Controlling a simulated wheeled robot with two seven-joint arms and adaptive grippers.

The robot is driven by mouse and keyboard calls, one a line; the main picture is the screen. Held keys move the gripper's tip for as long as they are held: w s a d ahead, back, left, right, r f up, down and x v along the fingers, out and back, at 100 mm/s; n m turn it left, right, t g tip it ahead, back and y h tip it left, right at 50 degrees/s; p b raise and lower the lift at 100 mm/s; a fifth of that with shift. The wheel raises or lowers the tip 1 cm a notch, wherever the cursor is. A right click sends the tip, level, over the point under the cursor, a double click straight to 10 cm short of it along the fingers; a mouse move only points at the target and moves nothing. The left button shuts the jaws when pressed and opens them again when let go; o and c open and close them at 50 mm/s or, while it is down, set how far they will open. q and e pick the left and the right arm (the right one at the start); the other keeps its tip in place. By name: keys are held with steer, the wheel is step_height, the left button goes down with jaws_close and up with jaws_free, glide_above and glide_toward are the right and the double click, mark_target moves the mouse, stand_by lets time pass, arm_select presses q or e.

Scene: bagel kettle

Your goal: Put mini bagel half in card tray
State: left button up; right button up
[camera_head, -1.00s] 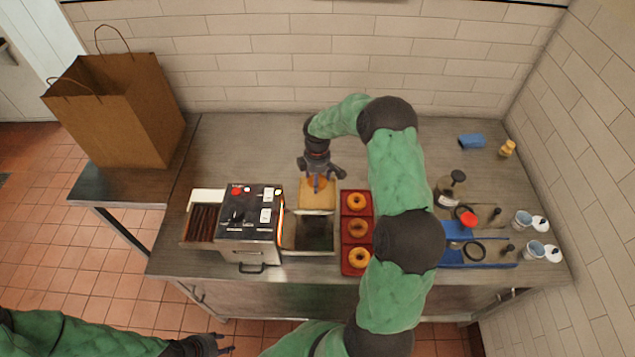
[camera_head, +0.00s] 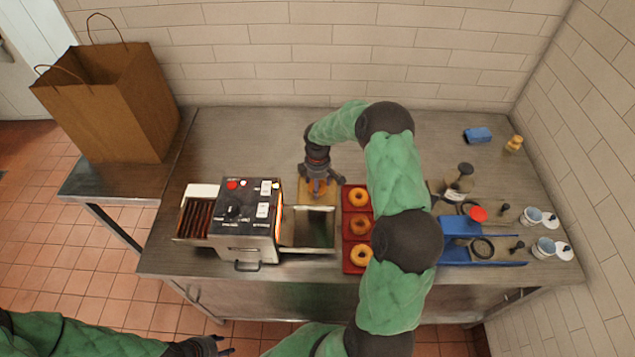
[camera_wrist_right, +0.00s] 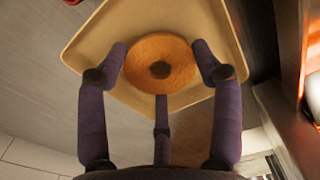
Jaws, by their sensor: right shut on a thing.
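The mini bagel half (camera_wrist_right: 160,44) is a round golden-brown disc with a dark centre, seen in the right wrist view. My right gripper (camera_head: 318,189) has its fingers closed around the bagel's edge; the fingers also show in the right wrist view (camera_wrist_right: 160,85). The bagel is over the pale tan card tray (camera_wrist_right: 92,48), within its rim in that view. I cannot tell whether it touches the tray floor. In the head view the tray (camera_head: 304,198) is largely hidden under the gripper. My left gripper (camera_head: 216,347) is open and empty at the bottom, in front of the table.
A toaster-like machine (camera_head: 246,222) with side trays stands left of the card tray. A red tray (camera_head: 346,212) with three bagels is to its right, beside my right arm. Blue holders (camera_head: 461,228) and cups stand farther right. A paper bag (camera_head: 120,110) stands back left.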

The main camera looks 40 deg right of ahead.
steer(key=shift+f, duration=0.4)
steer(key=o, duration=1)
steer(key=shift+o, duration=0.6)
steer(key=shift+r, duration=0.1)
